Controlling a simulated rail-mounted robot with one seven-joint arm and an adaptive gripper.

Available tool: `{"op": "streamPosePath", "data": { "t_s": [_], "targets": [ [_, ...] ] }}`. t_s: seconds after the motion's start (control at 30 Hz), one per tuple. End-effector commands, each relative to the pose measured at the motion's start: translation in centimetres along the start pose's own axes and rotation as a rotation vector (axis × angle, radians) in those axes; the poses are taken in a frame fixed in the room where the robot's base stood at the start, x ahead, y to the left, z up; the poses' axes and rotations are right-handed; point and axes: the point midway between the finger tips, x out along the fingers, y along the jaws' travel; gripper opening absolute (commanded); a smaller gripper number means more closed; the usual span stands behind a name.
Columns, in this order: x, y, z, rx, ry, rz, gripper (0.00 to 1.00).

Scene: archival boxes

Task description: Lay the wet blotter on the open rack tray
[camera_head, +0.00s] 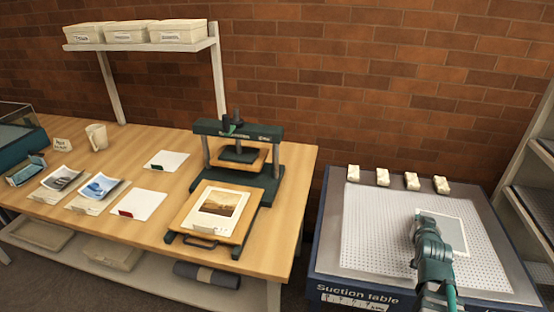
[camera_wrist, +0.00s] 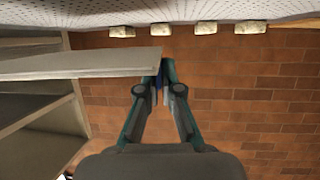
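The blotter (camera_head: 453,233), a pale grey sheet, is above the perforated suction table in the head view. In the wrist view, the blotter (camera_wrist: 85,65) is a flat sheet seen nearly edge-on, reaching left from my fingertips. My gripper (camera_wrist: 160,68) has its fingertips close together on the blotter's edge. In the head view my gripper (camera_head: 422,222) is at the sheet's left side, partly hidden by my wrist. The rack (camera_head: 540,206) stands at the right edge, cut off by the frame. Its shelves (camera_wrist: 35,105) show at the left of the wrist view. I cannot tell which tray is open.
The suction table (camera_head: 375,230) has several small pale blocks (camera_head: 412,181) along its back edge. Left of it, a wooden bench (camera_head: 270,240) carries a press (camera_head: 238,150), prints and a mug (camera_head: 97,137). A shelf (camera_head: 140,46) holds boxes. A brick wall is behind.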

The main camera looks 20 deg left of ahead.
Motion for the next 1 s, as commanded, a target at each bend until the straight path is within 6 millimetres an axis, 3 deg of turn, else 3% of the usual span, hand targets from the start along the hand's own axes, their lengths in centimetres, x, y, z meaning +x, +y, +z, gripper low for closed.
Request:
{"op": "streamPosePath", "data": {
  "t_s": [0.17, 0.37, 0.57, 0.77, 1.0],
  "targets": [
    [-0.1, -4.2, -0.7, -0.024, 0.001, -0.057, 0.0],
    [-1.0, -12.7, -2.8, -0.068, 0.003, -0.166, 0.0],
    [-3.1, -22.0, -3.6, -0.123, 0.001, -0.298, 0.0],
    [-6.7, -31.2, -3.5, -0.191, 0.001, -0.468, 0.0],
    [-12.9, -41.2, -2.7, -0.295, 0.002, -0.719, 0.0]
  ]
}}
